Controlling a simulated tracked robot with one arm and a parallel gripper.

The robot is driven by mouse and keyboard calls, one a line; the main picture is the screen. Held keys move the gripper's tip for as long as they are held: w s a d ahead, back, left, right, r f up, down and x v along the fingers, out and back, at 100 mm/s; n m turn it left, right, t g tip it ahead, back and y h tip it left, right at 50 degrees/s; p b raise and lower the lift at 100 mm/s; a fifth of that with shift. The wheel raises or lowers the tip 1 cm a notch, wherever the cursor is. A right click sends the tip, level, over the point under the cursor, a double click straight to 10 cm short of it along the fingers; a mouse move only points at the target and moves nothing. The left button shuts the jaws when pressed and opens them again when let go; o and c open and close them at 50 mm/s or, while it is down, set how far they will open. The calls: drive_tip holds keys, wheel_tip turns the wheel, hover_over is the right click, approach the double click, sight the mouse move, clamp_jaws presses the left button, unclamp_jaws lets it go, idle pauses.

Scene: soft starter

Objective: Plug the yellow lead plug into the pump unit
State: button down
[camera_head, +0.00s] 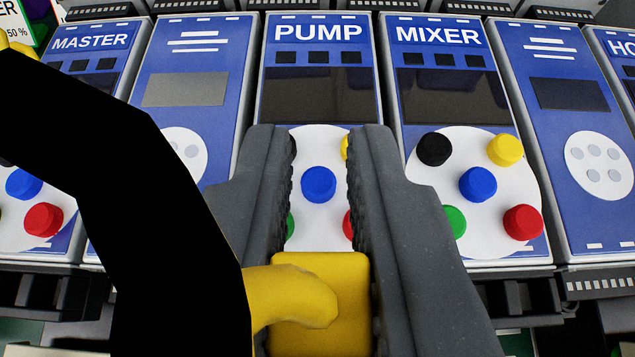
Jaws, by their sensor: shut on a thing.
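My gripper (319,210) is in the lower middle of the head camera view, its two grey fingers shut on the yellow lead plug (345,270). The plug is a yellow block with a curved yellow stub at its left, low between the fingers. The pump unit (318,75) is the blue panel straight ahead, labelled PUMP, with a dark screen and a white round pad (318,225). A blue knob (318,185) shows in the pad's middle. Slivers of yellow, green and red knobs show beside the fingers. The plug's front end and the rest of the pad are hidden.
The mixer unit (440,85) with several coloured knobs stands right of the pump. A blank-labelled unit (195,85) stands left, then the master unit (92,75). A thick black shape (130,190) covers the left foreground. More units stand at far right.

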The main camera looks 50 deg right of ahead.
drive_tip(key=shift+f+b, duration=0.75)
drive_tip(key=shift+f, duration=0.15)
drive_tip(key=c, duration=1.3)
unclamp_jaws()
drive_tip(key=shift+c, duration=0.2)
drive_tip(key=shift+r, duration=0.1)
drive_tip(key=p+v, duration=0.2)
drive_tip(key=v, duration=1.1)
drive_tip(key=shift+a, duration=0.3)
drive_tip(key=shift+s+r, duration=0.15)
drive_tip(key=s+a+r+n+t+y+p, duration=0.1)
drive_tip(key=s+a+r+n+t+y, duration=0.1)
drive_tip(key=r, duration=0.9)
drive_tip(key=s+a+r+n+t+y+p, duration=0.1)
drive_tip(key=s+a+r+n+t+y, duration=0.2)
drive_tip(key=s+r, duration=0.5)
drive_tip(key=s+a+r+n+t+y+p, duration=0.2)
drive_tip(key=s+a+r+n+y, duration=0.2)
drive_tip(key=r, duration=1)
drive_tip(key=s+a+n, duration=0.1)
drive_tip(key=a, duration=0.2)
drive_tip(key=shift+s+t+y, duration=0.3)
drive_tip(key=shift+t+y, duration=0.1)
